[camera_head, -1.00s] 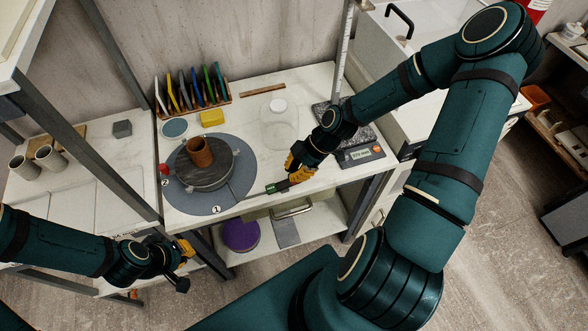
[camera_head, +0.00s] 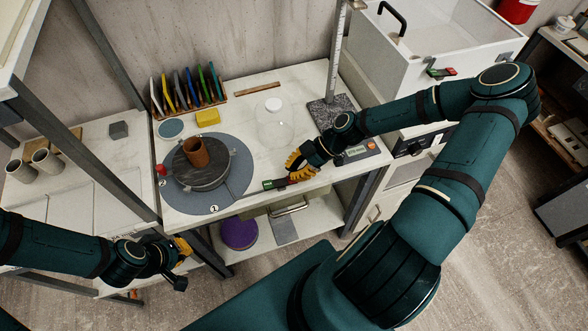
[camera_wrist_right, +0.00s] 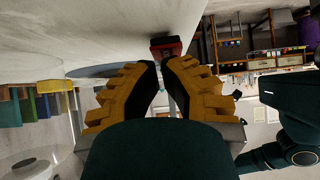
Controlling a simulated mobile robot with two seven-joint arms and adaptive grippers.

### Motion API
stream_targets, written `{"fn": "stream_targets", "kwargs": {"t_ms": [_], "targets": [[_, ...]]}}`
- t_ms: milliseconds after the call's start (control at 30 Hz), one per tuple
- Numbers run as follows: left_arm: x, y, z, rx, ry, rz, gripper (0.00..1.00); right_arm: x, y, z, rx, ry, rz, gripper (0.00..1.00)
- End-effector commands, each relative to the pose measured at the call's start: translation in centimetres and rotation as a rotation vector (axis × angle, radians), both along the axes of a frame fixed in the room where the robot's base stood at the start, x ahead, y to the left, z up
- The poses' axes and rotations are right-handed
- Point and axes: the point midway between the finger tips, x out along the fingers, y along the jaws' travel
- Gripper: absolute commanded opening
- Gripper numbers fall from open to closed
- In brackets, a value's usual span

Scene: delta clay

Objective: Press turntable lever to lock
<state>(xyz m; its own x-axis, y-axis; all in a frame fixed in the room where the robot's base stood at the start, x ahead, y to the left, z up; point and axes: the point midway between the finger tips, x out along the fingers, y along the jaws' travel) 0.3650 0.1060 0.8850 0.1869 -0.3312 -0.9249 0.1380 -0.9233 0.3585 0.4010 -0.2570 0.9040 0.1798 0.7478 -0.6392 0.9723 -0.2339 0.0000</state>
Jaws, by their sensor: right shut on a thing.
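The round grey turntable (camera_head: 236,192) lies on the white bench, with a dark banded disc (camera_head: 203,174) and a brown clay cylinder (camera_head: 196,152) on it. At the bench's front edge, right of the turntable, is a small dark block with green and red parts (camera_head: 273,184), apparently the lever. In the right wrist view its red and dark end (camera_wrist_right: 166,46) shows just beyond the fingertips. My right gripper (camera_head: 290,178) is at this block, its orange fingers closed in on it; the exact contact is hidden. My left gripper (camera_head: 184,248) hangs low, left of the bench front; its opening is unclear.
A clear jar (camera_head: 274,130), a yellow block (camera_head: 208,117) and a rack of coloured tiles (camera_head: 188,92) stand behind. A scale (camera_head: 358,152) is to the right. Metal posts flank the bench.

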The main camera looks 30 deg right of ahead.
Motion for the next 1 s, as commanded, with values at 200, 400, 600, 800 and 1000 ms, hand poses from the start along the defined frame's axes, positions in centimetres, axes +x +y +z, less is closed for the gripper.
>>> {"fn": "stream_targets", "kwargs": {"t_ms": [200, 400, 600, 800, 1000], "targets": [[0.0, 0.0, 0.8, 0.0, 0.0, 0.0, 0.0, 0.0, 0.0, 1.0, -0.001, 0.0, 0.0, 0.0], [0.0, 0.0, 1.3, 0.0, 0.0, 0.0, 0.0, 0.0, 0.0, 1.6, -0.001, 0.0, 0.0, 0.0], [0.0, 0.0, 1.2, 0.0, 0.0, 0.0, 0.0, 0.0, 0.0, 1.6, -0.001, 0.0, 0.0, 0.0], [0.0, 0.1, 1.4, -0.003, -0.001, 0.001, 0.0, 0.0, 0.0, 1.6, -0.001, 0.0, 0.0, 0.0], [-0.1, 0.1, 2.2, -0.004, -0.001, -0.001, 0.0, 1.1, 0.7, 3.1, -0.001, -0.002, 0.006, 0.0]]}}
